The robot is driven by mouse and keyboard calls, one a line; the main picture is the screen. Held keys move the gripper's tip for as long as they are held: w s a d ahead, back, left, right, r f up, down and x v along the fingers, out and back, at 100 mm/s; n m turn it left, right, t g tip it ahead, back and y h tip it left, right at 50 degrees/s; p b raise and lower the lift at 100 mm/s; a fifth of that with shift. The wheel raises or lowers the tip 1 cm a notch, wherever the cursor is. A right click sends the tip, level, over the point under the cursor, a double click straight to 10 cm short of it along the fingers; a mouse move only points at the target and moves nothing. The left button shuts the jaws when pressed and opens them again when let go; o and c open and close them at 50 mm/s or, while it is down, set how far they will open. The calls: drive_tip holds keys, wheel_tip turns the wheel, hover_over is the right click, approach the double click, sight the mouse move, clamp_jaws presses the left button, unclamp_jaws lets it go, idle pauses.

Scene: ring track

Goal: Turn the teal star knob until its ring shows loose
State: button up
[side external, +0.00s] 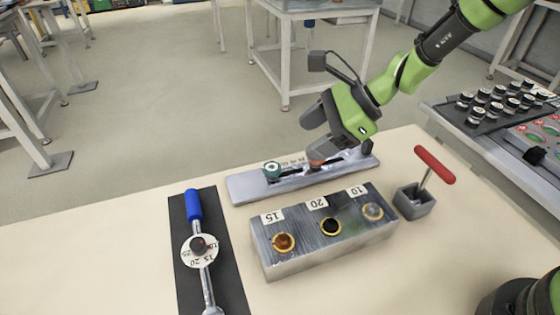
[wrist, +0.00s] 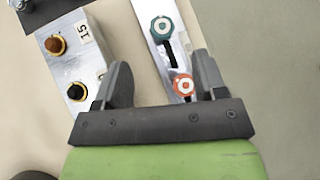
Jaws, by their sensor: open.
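The teal star knob (side external: 272,168) stands at the left part of a flat grey slotted plate (side external: 245,188). In the wrist view the teal knob (wrist: 162,28) has a pale centre and lies beyond my fingertips; whether its ring shows loose or tight is too small to read. An orange knob (wrist: 182,85) sits further along the same slot. My gripper (side external: 312,130) is over the right part of the plate, near the orange knob, which it partly hides in the side view. In the wrist view my gripper (wrist: 161,65) is open, with the orange knob showing between its fingers.
A metal block (side external: 325,255) with holes labelled 15, 20 and 10 stands in front of the plate. A blue-handled tool (side external: 194,205) lies on a dark mat at left. A red T-handle (side external: 435,165) stands in a grey block at right.

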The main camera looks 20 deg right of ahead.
sight(274, 167)
drive_tip(key=w+a+f+m, duration=0.1)
drive_tip(key=f, duration=0.1)
drive_tip(key=a+f+m, duration=0.1)
drive_tip(key=a+f, duration=0.1)
drive_tip(key=f, duration=0.1)
drive_tip(key=w+a+f+m, duration=0.1)
drive_tip(key=a+f, duration=0.1)
drive_tip(key=shift+w+a+f, duration=0.2)
drive_tip(key=shift+w+a, duration=0.05)
drive_tip(key=shift+w, duration=0.05)
drive_tip(key=c, duration=0.9)
